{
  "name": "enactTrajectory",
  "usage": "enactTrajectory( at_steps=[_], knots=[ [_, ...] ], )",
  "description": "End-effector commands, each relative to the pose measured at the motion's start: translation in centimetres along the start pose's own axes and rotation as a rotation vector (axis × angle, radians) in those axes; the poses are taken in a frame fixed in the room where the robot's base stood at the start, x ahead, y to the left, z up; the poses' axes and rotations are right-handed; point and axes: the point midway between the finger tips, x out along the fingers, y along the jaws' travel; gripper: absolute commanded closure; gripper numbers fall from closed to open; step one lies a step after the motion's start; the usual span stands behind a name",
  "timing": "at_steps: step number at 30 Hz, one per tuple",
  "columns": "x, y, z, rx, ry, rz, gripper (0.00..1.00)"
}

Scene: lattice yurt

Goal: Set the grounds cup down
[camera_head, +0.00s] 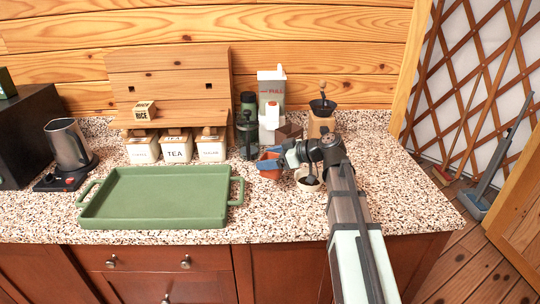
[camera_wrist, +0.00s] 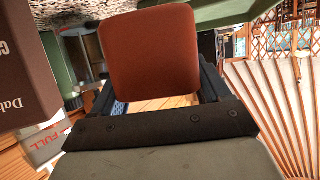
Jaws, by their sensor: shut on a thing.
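The grounds cup, a small reddish-brown cup (camera_head: 271,173), is between the blue-tipped fingers of my gripper (camera_head: 267,163), over the counter just right of the green tray. My gripper is shut on it. In the wrist view the cup (camera_wrist: 150,50) fills the upper middle, between the dark fingers (camera_wrist: 155,100). I cannot tell whether its base touches the counter. My wrist and forearm come in from the right and hide some of the counter behind.
The green tray (camera_head: 160,227) lies empty at left. A white cup with dark contents (camera_head: 308,186) stands beside my arm. Behind are a black-green press (camera_head: 247,135), a brown box (camera_head: 290,131), a carton (camera_head: 272,80) and a grinder (camera_head: 321,120). Canisters (camera_head: 177,148) stand behind the tray.

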Motion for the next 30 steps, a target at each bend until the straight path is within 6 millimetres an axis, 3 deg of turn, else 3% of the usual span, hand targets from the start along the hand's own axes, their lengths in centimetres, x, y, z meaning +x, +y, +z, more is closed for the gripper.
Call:
enactTrajectory(
  at_steps=[18, 30],
  knots=[
    [1.9, 0.0, 4.6, 0.000, 0.000, 0.000, 0.56],
    [2.5, 0.0, 6.0, -0.001, 0.000, 0.000, 0.56]
  ],
)
